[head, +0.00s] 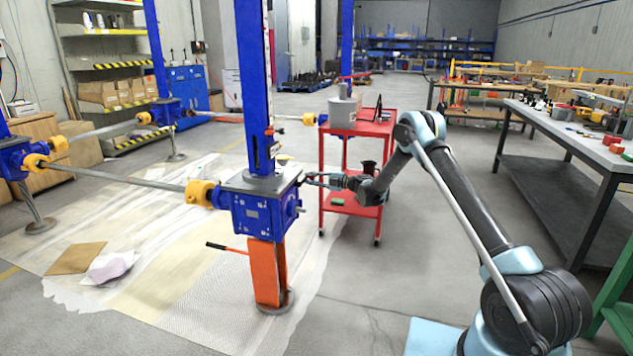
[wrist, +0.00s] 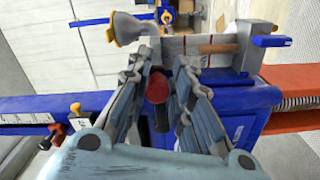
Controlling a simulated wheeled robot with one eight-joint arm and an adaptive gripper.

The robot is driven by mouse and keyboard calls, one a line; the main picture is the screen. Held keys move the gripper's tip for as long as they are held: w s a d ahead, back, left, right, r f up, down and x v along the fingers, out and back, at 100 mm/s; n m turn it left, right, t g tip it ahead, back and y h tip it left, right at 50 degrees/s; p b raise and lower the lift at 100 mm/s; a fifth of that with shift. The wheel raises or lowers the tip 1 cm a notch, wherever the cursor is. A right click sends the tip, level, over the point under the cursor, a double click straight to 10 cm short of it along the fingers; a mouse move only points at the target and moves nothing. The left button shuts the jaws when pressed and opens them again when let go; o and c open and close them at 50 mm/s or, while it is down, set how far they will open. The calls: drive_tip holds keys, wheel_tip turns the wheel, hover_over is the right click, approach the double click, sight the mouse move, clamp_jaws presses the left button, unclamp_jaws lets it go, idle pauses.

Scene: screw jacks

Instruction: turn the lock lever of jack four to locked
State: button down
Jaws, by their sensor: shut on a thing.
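The nearest screw jack (head: 262,208) has a blue gearbox with a blue column above and an orange leg below. I cannot read a number on it. My gripper (head: 309,179) is at the right side of this gearbox. In the wrist view, my gripper (wrist: 160,68) has its fingers close around a dark lever with a red end (wrist: 157,88), which looks like the lock lever. The fingers partly hide it, and its lock position cannot be told. The blue gearbox body (wrist: 245,105) shows behind and beside the fingers.
Silver shafts with yellow couplings (head: 200,192) join this jack to the others at left. A red cart (head: 368,130) stands just behind my arm. Open floor lies in front; a workbench (head: 575,135) is at right.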

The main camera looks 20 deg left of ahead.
drive_tip(key=shift+s+a+r, duration=0.1)
drive_tip(key=shift+s+a, duration=0.05)
drive_tip(key=shift+s, duration=0.2)
drive_tip(key=c, duration=1.6)
unclamp_jaws()
drive_tip(key=shift+o, duration=0.4)
drive_tip(key=shift+r, duration=0.2)
drive_tip(key=shift+w+f, duration=0.1)
drive_tip(key=shift+w+d, duration=0.1)
drive_tip(key=shift+d, duration=0.25)
drive_tip(key=d, duration=1.1)
drive_tip(key=shift+w+d, duration=0.3)
drive_tip(key=shift+w, duration=0.15)
drive_tip(key=shift+f, duration=0.1)
